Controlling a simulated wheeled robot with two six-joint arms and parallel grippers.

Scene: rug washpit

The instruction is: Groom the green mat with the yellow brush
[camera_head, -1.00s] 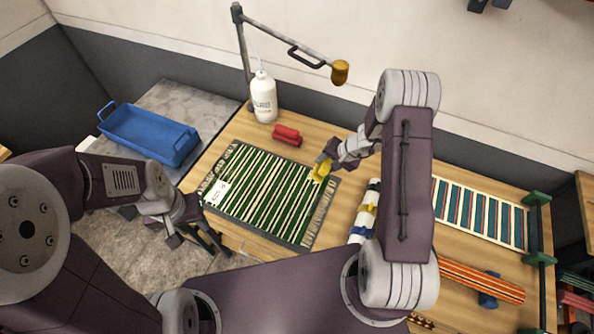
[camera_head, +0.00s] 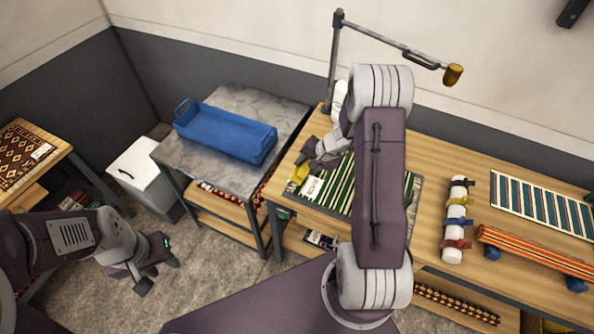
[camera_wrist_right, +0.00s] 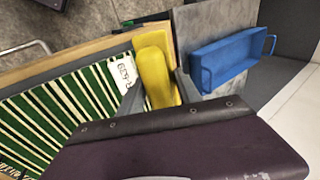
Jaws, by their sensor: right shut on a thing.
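The green mat (camera_head: 338,188) with cream stripes lies on the wooden table, partly hidden behind my right arm. Its left end carries a white tag (camera_head: 311,188). In the right wrist view the mat (camera_wrist_right: 62,112) fills the left side. My right gripper (camera_head: 301,168) is shut on the yellow brush (camera_head: 298,174), at the mat's left end by the tag. The brush (camera_wrist_right: 153,70) also shows between the fingers in the wrist view, near the table edge. I cannot tell whether it touches the mat. My left gripper (camera_head: 152,268) is open and empty above the floor.
A blue tray (camera_head: 225,135) sits on the grey side table to the left. A strapped white roll (camera_head: 455,222), striped mat (camera_head: 545,208) and orange roll (camera_head: 528,254) lie right.

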